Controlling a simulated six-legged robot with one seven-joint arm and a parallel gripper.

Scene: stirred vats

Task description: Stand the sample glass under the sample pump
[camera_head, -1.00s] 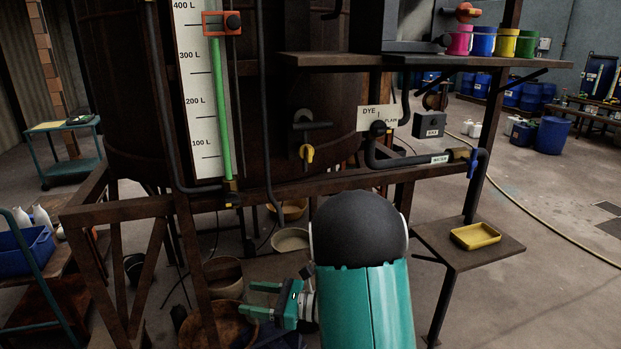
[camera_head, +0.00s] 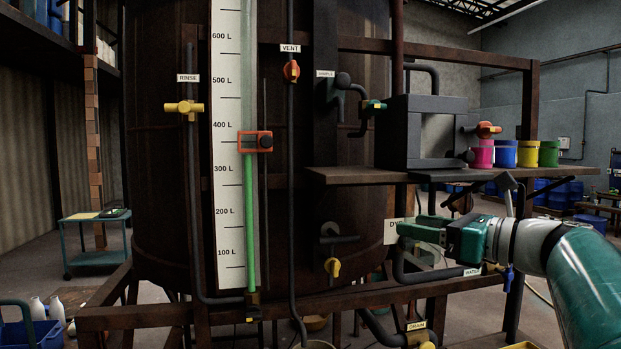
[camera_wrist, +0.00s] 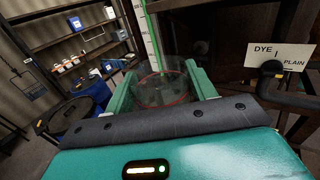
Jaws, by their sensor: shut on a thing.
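My gripper (camera_head: 418,232) is in the head view at the right, just below the dark shelf and in front of the DYE sign. In the wrist view its two teal fingers (camera_wrist: 162,92) close on the clear sample glass (camera_wrist: 163,88), which has a red ring. The sample pump (camera_head: 342,84), a dark pipe with a round knob beside a small label that seems to read SAMPLE, is on the vat, above and left of my gripper. A bent spout with a teal handle (camera_head: 374,105) is to its right.
A grey box (camera_head: 420,132) and several coloured pots (camera_head: 507,154) stand on the shelf (camera_head: 345,176) above my gripper. The tall vat with a litre scale (camera_head: 228,150) is to the left. Pipes and the WATER valve (camera_head: 508,278) are close below and beside my gripper.

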